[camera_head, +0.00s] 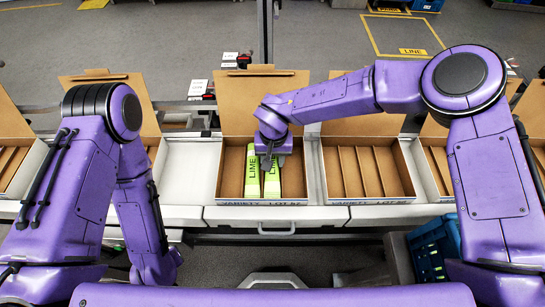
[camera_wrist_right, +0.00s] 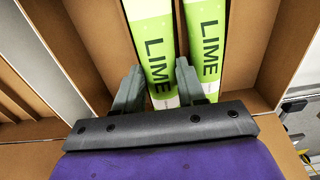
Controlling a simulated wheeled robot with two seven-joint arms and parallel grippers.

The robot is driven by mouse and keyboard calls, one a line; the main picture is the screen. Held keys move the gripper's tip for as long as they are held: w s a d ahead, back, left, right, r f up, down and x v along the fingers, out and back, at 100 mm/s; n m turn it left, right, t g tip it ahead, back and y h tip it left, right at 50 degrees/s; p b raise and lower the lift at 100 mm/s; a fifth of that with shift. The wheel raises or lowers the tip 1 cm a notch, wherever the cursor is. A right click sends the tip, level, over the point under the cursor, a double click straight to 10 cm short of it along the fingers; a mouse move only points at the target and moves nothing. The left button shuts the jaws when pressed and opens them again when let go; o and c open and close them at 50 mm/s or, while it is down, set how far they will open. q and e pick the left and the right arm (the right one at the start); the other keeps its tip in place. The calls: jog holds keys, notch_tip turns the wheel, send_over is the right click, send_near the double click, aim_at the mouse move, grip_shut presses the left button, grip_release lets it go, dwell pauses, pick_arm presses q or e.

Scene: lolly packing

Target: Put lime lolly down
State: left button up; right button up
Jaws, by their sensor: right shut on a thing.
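Two bright green lime lollies lie side by side in separate slots of an open cardboard box, the left one (camera_head: 252,174) and the right one (camera_head: 272,184) in the head view. My left gripper is not in view.
The box (camera_head: 230,158) has its lid raised at the back and bare slots beside the lollies. An open box with empty slots (camera_head: 365,170) stands to its right. More boxes stand at both ends of the pale bench (camera_head: 190,170). A blue crate (camera_head: 433,245) sits below at right.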

jog(key=shift+s+f, duration=0.1)
jog(key=shift+f, duration=0.5)
jog(key=o, duration=1.1)
jog(key=shift+c, duration=0.2)
jog(key=shift+r, duration=0.35)
notch_tip(320, 180, up, 13)
jog(key=b, duration=0.1)
jog(key=shift+d+f+b, duration=0.15)
jog(key=shift+f+b, duration=0.05)
jog(key=shift+b, duration=0.2)
